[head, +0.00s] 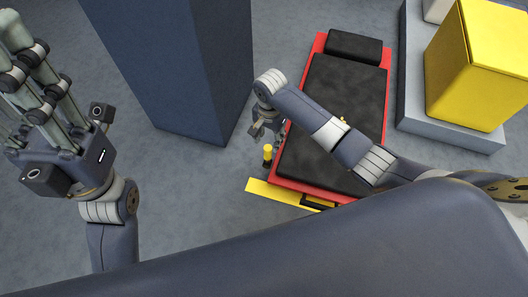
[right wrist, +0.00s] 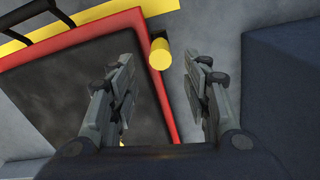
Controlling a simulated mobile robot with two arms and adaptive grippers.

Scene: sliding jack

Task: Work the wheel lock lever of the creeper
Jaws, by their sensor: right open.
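The creeper has a red frame (head: 301,104) with black pads (head: 330,110) and lies on the floor in the middle of the head view. A short yellow cylinder (head: 267,152), which looks like the lever's grip, stands at its left edge near the front.
A yellow strip (head: 270,192) and a black handle (head: 318,203) are at the creeper's front end. A large dark blue block (head: 175,60) stands to the left. A yellow box (head: 470,80) on a grey base (head: 445,128) stands to the right. Grey floor lies open at left.

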